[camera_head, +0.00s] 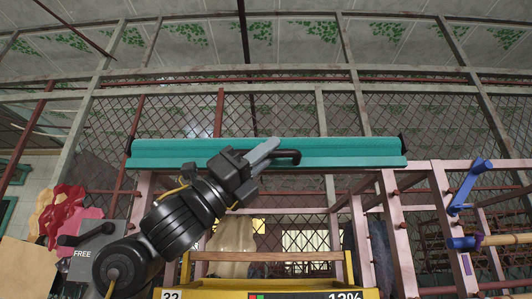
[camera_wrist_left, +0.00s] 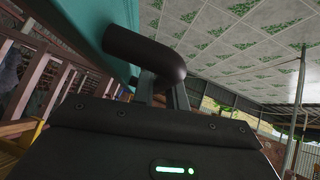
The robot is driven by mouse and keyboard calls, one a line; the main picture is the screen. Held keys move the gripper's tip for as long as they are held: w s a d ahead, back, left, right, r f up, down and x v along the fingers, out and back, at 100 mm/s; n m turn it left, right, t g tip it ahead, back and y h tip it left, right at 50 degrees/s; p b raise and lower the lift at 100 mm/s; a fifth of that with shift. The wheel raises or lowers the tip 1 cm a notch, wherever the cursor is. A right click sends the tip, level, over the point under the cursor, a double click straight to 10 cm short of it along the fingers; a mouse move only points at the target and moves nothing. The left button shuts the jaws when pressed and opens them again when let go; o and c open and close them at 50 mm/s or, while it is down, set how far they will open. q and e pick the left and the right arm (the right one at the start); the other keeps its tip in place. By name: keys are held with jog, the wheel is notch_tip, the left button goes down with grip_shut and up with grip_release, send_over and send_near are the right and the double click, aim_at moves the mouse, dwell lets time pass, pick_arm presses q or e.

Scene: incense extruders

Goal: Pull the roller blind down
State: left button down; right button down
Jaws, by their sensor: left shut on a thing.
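The roller blind shows as a teal horizontal bar (camera_head: 350,153) across the middle of the head view, with a dark curved handle (camera_head: 290,156) on its front. The teal bar also shows at the upper left of the left wrist view (camera_wrist_left: 85,22). My left gripper (camera_head: 266,152) reaches up from the lower left and is shut on the handle. In the left wrist view the dark handle (camera_wrist_left: 145,50) lies across the fingers (camera_wrist_left: 162,90), which partly hide behind it. My right gripper is not in view.
Pink posts (camera_head: 395,220) stand below the bar. A blue crank (camera_head: 470,185) is at the right. A grey box marked FREE (camera_head: 88,250) and red and pink shapes (camera_head: 65,215) are at the left. A yellow frame (camera_head: 270,284) is at the bottom.

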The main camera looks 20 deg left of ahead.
pick_arm(q)
jog(key=shift+f, duration=0.15)
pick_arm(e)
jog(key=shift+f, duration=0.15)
